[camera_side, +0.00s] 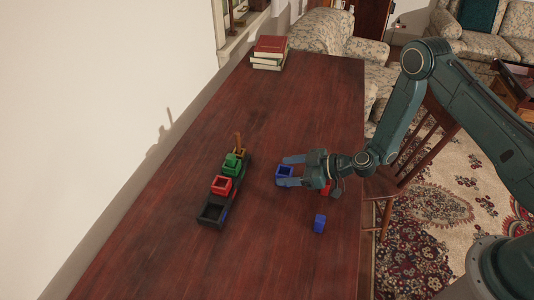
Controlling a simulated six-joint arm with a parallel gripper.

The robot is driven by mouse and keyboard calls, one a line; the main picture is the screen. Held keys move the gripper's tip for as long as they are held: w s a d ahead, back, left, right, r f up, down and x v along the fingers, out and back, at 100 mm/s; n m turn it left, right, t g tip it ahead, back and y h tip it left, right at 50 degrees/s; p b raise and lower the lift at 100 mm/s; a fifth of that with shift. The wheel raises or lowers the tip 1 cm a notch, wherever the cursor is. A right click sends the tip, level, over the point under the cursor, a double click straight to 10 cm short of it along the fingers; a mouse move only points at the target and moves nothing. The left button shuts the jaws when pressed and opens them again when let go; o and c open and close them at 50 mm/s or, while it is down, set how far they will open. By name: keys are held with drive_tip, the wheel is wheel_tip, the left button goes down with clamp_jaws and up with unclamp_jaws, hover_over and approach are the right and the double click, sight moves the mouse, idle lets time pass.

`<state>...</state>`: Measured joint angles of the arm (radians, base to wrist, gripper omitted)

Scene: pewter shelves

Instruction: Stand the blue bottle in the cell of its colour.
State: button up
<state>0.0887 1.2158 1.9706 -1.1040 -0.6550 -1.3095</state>
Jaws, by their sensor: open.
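A small upright blue object (319,224), which looks like the blue bottle, stands on the table at the lower right. The blue object is below and to the right of the gripper, clear of the fingers.
A dark rack (211,215) at left carries a red cell (221,185), a green cell (232,164) and a yellow cell with a brown upright piece (238,142). A red object (326,189) is partly hidden by my gripper. Books (269,53) lie at the far end.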

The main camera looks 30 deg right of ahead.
drive_tip(key=c, duration=1.2)
drive_tip(key=shift+o, duration=0.2)
drive_tip(key=shift+r, duration=0.25)
wheel_tip(320, 180, up, 20)
drive_tip(key=shift+f, duration=0.2)
idle(0.4)
